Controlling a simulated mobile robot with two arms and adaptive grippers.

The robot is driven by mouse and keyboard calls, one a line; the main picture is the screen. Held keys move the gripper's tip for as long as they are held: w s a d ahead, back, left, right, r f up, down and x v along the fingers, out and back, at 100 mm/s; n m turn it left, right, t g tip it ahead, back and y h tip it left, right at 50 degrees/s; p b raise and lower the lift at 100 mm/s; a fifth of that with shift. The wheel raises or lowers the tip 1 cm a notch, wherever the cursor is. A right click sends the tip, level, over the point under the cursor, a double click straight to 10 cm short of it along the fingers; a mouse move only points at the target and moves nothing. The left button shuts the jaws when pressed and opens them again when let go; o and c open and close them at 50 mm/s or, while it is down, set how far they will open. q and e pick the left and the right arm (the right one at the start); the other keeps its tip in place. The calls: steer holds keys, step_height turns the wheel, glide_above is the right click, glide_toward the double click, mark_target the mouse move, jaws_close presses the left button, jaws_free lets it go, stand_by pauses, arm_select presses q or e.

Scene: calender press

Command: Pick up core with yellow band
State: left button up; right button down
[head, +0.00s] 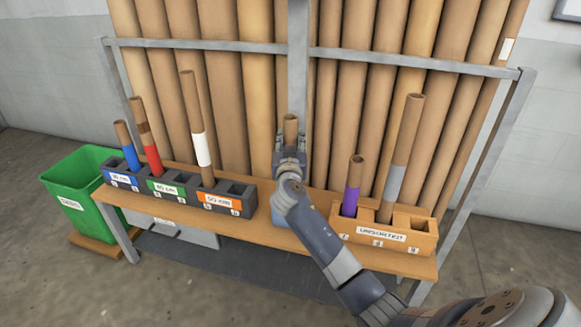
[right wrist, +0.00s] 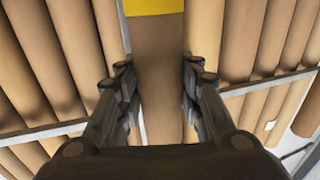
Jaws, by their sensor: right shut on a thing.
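The core with yellow band shows its brown open top (head: 290,127) above my right gripper in the head view. My right gripper (head: 290,157) is shut on this core at the middle of the table, and my arm hides its lower part. In the right wrist view the brown core (right wrist: 160,75) stands between the two fingers of the gripper (right wrist: 160,105), with its yellow band (right wrist: 155,6) at the top edge. I cannot tell whether its lower end touches the table. My left gripper is not in view.
On the wooden table (head: 165,208) stand dark bins (head: 237,188) holding cores with blue, red and white bands. Right is the wooden "unsorted" box (head: 385,237) with purple-banded (head: 352,190) and grey-banded (head: 403,145) cores. A metal rack (head: 420,62) with tall tubes stands behind; a green bin (head: 75,195) is left.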

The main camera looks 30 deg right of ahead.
steer(key=shift+r, duration=0.2)
